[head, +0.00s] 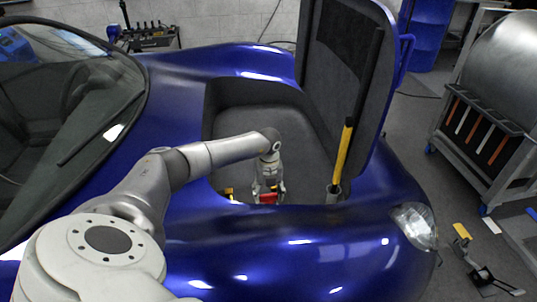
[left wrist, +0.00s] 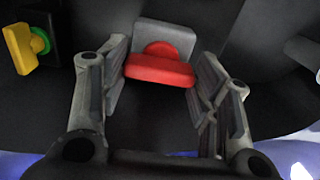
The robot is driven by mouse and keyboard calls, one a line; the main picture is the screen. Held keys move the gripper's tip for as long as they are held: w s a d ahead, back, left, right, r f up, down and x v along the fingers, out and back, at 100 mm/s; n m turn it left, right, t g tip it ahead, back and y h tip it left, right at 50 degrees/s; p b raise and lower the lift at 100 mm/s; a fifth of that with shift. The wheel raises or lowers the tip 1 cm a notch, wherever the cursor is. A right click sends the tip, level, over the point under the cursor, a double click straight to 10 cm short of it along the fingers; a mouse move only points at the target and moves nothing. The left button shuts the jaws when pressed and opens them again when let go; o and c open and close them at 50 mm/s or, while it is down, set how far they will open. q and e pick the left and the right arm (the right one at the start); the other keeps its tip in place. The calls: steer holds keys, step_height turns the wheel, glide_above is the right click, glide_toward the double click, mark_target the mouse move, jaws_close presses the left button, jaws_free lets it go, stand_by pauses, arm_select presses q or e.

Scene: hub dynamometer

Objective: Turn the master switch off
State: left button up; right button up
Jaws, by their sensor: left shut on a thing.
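The master switch has a red handle (left wrist: 160,70) on a red round boss, in front of a grey block (left wrist: 170,38). In the head view the red handle (head: 268,198) shows low in the open front compartment of the blue car. My left gripper (head: 268,188) reaches down into the compartment over it. In the left wrist view the fingers of my left gripper (left wrist: 163,60) stand on both sides of the red handle and are shut on it. The handle lies nearly level across the picture, slightly tilted. My right gripper is not in view.
A yellow and green part (left wrist: 25,45) sits left of the switch. A yellow-handled bar (head: 343,150) stands at the compartment's right side, near the raised lid (head: 345,60). The blue body edge (head: 330,222) borders the compartment. A grey rack (head: 480,110) stands at right.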

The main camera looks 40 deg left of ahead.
arm_select(q)
steer(key=shift+w+r, duration=0.1)
steer(key=o, duration=0.7)
steer(key=shift+o, duration=0.2)
step_height(320, 180, up, 12)
stand_by(0.6)
